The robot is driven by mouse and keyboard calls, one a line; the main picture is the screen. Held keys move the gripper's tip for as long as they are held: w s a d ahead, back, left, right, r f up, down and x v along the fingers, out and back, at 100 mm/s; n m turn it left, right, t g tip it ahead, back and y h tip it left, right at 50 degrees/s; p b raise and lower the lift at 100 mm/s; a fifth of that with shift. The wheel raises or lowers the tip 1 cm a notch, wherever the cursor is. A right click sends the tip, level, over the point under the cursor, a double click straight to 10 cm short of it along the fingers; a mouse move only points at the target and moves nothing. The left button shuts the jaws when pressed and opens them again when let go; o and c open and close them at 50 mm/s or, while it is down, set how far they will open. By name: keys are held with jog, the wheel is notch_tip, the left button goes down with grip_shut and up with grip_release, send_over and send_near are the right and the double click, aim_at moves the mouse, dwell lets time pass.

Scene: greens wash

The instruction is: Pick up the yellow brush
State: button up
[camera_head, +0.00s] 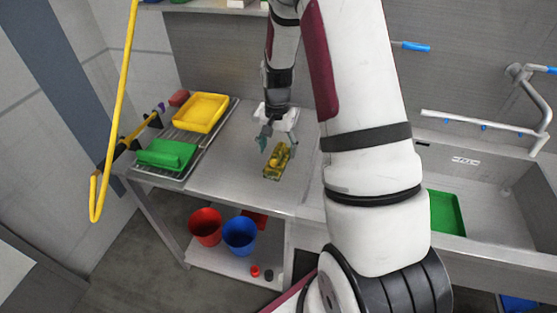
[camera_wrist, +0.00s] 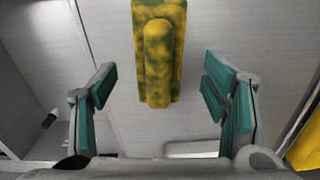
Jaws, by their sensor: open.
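The yellow brush (camera_head: 277,161) is blotched with green and lies on the metal counter (camera_head: 233,174), left of the sink. In the wrist view the brush (camera_wrist: 158,55) is at the top middle, with its raised long handle part facing me. My gripper (camera_head: 270,138) is just behind the brush in the head view. In the wrist view my gripper (camera_wrist: 158,90) has its two teal-padded fingers wide apart, one on each side of the brush's line. It is open and empty. I cannot tell the exact height of the fingers above the brush.
A red bucket (camera_head: 205,226) and a blue bucket (camera_head: 240,236) stand on the lower shelf. The sink (camera_head: 490,185) with a green tray (camera_head: 446,212) is at the right. Counter around the brush is clear.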

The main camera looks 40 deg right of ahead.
notch_tip(320, 180, down, 4)
jog(key=shift+s+f+p, duration=0.15)
jog(key=shift+p, duration=0.5)
jog(key=shift+f, duration=0.45)
jog(key=c, duration=1.4)
